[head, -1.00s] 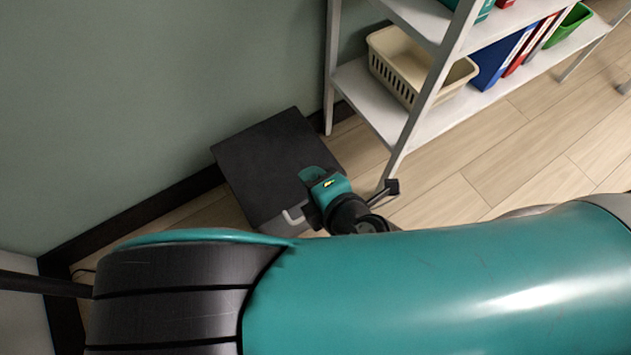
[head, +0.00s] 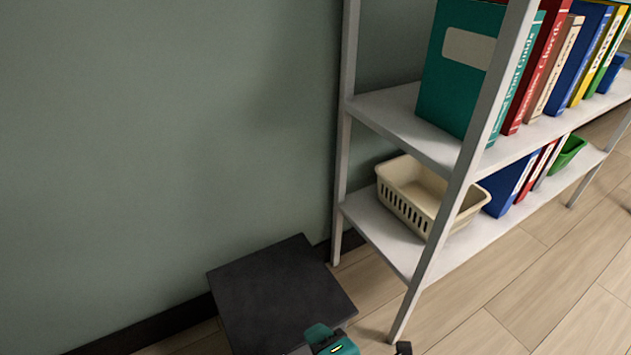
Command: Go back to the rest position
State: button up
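My gripper is not in view, and no part of my arm clearly shows now. The task names no object of its own. A teal and black object (head: 335,343), perhaps a power tool, shows at the bottom edge by the corner of a dark flat-topped box (head: 275,290). Most of it is cut off, and I cannot tell whether it rests on the box.
A grey metal shelf unit (head: 400,125) stands at the right with books and binders (head: 462,75). A cream basket (head: 415,200) and a green bin (head: 567,152) sit on its lower shelf. A green-grey wall (head: 170,130) fills the left. Wood floor (head: 540,290) is clear at lower right.

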notch_tip(320, 180, down, 12)
jog(key=b, duration=1)
jog(key=shift+r, duration=0.25)
jog(key=shift+d, duration=0.1)
